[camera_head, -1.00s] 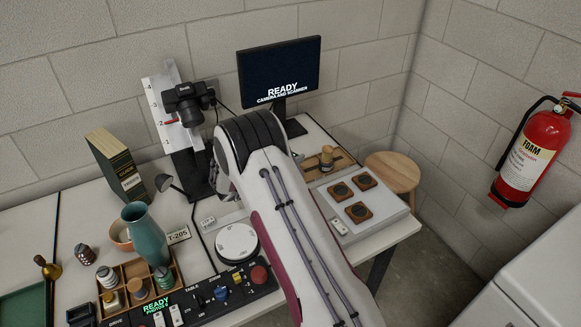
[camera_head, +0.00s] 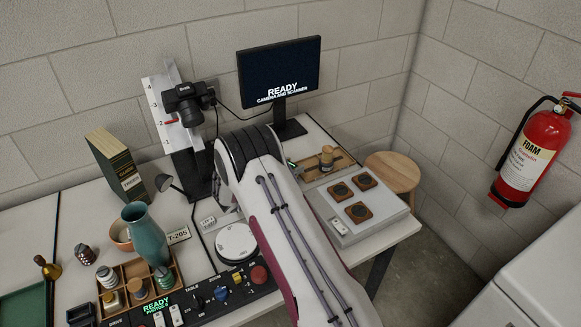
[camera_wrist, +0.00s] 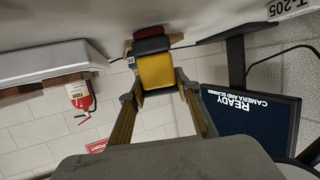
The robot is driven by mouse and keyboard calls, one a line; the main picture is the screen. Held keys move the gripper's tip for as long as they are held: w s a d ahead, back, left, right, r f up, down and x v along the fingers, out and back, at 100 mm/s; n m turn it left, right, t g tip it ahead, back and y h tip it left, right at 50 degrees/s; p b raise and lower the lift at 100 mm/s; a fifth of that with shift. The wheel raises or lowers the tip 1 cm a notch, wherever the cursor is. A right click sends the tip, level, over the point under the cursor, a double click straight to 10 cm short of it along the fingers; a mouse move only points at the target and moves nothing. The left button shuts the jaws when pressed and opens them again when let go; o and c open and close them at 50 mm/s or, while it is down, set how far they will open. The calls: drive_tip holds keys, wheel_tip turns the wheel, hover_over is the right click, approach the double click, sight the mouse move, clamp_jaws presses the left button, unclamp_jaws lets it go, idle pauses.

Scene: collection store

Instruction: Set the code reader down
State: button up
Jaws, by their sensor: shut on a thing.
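The code reader, a yellow block with a black part (camera_wrist: 156,72), is between the two fingers of my gripper (camera_wrist: 158,88) in the wrist view. My gripper is shut on it. The wrist picture is upside down, with the pale worktop along its top edge. A small dark red part shows just beyond the reader's black end; I cannot tell whether it touches.
The monitor (camera_head: 279,70) stands behind my arm. The camera on its column (camera_head: 188,101) is to the left. A pale box with several brown-framed pieces (camera_head: 340,230) is to the right. The round turntable (camera_head: 237,243) and control panel (camera_head: 205,306) are in front.

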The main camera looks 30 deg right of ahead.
drive_tip(key=o, duration=1.3)
drive_tip(key=shift+f, duration=0.15)
drive_tip(key=shift+o, duration=0.2)
drive_tip(key=shift+r, duration=0.2)
drive_tip(key=v, duration=1.2)
drive_tip(key=shift+w, duration=0.1)
